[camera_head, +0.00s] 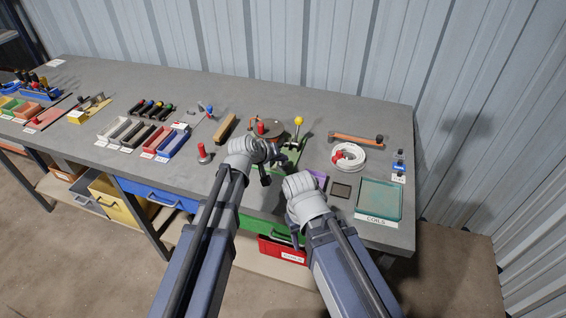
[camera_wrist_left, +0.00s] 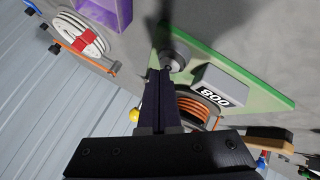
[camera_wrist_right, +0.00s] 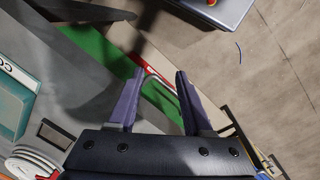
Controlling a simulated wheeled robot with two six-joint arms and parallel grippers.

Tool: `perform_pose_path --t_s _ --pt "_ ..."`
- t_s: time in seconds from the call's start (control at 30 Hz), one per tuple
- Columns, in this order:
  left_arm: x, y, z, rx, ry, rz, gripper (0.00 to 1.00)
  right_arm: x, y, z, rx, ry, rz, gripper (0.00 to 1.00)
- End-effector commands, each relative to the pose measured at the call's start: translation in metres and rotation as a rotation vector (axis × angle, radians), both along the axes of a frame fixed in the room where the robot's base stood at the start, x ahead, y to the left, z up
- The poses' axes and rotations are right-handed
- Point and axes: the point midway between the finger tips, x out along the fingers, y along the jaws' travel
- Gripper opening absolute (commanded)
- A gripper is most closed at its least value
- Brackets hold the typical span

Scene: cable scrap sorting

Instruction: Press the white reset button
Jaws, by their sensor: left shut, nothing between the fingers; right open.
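In the head view my left gripper (camera_head: 281,163) hides much of the green plate. My right gripper (camera_wrist_right: 158,75) is open and empty, over the table's front edge.
A purple bin (camera_head: 318,178), a white cable coil (camera_head: 348,157) and a teal tray (camera_head: 379,198) lie to the right. A yellow-knobbed lever (camera_head: 298,121) rises behind the left gripper. Long bins (camera_head: 173,143) stand to the left. A red bin (camera_head: 281,250) sits below the table edge.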

Motion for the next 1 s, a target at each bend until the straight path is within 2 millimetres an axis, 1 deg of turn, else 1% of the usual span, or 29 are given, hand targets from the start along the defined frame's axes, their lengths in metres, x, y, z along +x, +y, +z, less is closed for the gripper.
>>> perform_pose_path --t_s 0.27,0.57,1.0 --pt "0.000 0.000 -0.004 0.000 0.001 -0.001 0.00 0.000 0.000 -0.004 0.000 0.000 0.000 0.50" --pt "0.000 0.000 -0.003 0.000 0.001 -0.001 0.00 0.000 0.000 -0.003 0.000 0.000 0.000 0.50" --pt "0.000 0.000 0.015 0.000 0.001 -0.001 0.00 0.000 0.000 0.015 0.000 0.000 0.000 0.50"
